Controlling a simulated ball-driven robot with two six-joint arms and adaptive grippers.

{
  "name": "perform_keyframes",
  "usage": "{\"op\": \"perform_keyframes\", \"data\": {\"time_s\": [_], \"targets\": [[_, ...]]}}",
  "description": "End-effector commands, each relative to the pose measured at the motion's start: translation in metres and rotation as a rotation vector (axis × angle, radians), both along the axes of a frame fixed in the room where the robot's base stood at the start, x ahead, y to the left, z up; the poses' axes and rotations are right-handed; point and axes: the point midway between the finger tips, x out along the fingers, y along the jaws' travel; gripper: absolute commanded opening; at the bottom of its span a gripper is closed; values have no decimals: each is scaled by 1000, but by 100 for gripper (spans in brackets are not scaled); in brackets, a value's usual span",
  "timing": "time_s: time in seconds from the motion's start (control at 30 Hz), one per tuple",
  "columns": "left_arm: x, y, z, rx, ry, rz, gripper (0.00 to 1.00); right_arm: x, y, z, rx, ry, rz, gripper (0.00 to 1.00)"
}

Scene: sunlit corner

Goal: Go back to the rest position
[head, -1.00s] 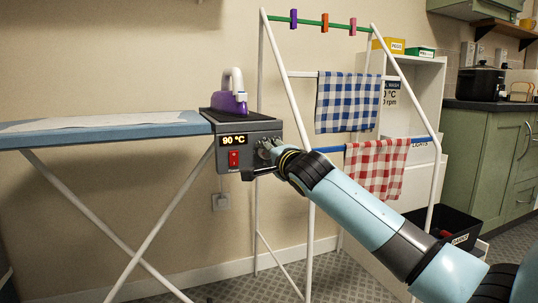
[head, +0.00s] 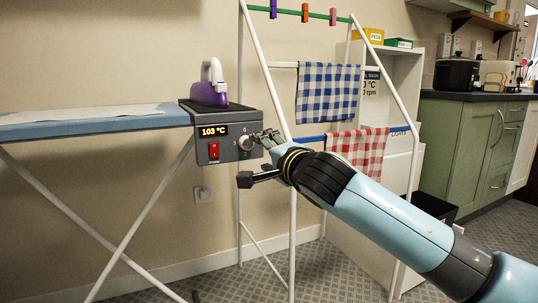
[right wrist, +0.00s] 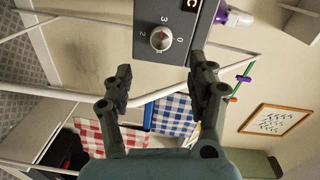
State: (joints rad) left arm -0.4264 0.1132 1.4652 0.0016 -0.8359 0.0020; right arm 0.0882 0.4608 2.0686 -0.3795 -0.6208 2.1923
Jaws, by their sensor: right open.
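My right gripper (head: 256,158) is open and empty, in front of the right side of the iron station (head: 215,161). It also shows in the right wrist view (right wrist: 160,65), with both fingers spread below the round dial (right wrist: 160,38) and nothing between them. In the head view the dial (head: 245,143) sits left of the upper finger, free of the jaws. The station's display (head: 214,131) reads 103 °C above a red switch (head: 213,150). My left gripper is not in view.
A purple iron (head: 209,92) stands on the station, beside the ironing board (head: 80,125). Right behind my arm is a white drying rack (head: 266,70) with a blue checked cloth (head: 328,92) and a red checked cloth (head: 356,148). Green cupboards (head: 460,140) stand at the right.

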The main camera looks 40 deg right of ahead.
Motion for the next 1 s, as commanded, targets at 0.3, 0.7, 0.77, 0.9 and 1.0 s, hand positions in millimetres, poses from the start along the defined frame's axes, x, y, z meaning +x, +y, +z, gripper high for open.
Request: {"op": "perform_keyframes", "data": {"time_s": [0.3, 0.7, 0.77, 0.9, 1.0], "targets": [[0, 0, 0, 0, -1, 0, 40, -20, 5, 1, 1, 1, 0, 58], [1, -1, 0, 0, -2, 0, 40, -20, 5, 1, 1, 0, 0, 58], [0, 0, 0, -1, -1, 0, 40, -20, 5, 0, 0, 2, 0, 58], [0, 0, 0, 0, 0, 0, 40, -33, 8, -28, 23, 54, -6, 58], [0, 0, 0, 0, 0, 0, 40, -51, 7, -84, 73, 158, -31, 58]]}}
